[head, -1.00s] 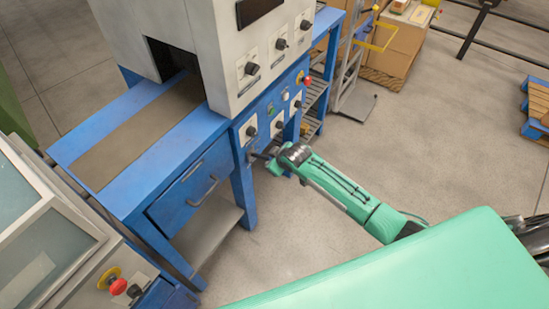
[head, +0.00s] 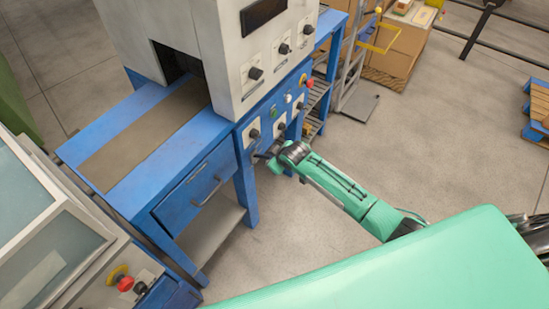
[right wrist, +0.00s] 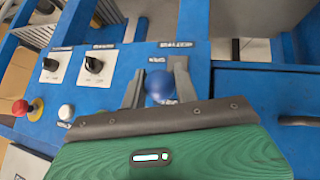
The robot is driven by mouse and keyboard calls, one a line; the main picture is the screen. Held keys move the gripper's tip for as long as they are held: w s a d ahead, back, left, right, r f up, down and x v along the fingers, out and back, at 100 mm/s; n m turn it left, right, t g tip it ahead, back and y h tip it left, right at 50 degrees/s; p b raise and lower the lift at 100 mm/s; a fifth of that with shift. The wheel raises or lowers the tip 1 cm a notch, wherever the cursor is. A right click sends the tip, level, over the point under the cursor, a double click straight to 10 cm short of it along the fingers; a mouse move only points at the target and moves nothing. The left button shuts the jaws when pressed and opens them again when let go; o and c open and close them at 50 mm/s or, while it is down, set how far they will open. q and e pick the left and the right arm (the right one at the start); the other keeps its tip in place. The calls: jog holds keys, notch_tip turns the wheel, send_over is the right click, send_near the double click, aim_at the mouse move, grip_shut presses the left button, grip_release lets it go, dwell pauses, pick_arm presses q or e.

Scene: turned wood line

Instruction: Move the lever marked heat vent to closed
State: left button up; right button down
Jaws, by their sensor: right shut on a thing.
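The lever's round blue knob (right wrist: 160,86) shows in the right wrist view, in front of the blue control panel (right wrist: 232,92). My right gripper (right wrist: 158,80) has one grey finger on each side of the knob and is shut on it. Small upside-down labels sit beyond the knob; the upper one (right wrist: 178,44) appears to read heat vent, and a smaller one (right wrist: 157,60) is hard to read. In the head view my right gripper (head: 264,156) is at the panel's lower edge, and the lever is hidden there. My left gripper is not in view.
Black rotary knobs (right wrist: 94,65) on white plates, a white button (right wrist: 66,112) and a red emergency button (right wrist: 21,107) are on the same panel. A blue drawer (head: 196,184) with a handle is beside it. Open floor (head: 410,140) lies to the right.

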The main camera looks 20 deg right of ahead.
jog(key=c, duration=1.3)
grip_release()
jog(key=shift+w+r, duration=0.15)
jog(key=shift+r, duration=0.15)
jog(key=shift+o, duration=1.2)
jog(key=shift+f, duration=0.15)
jog(key=v, duration=1.4)
jog(key=shift+f, duration=0.15)
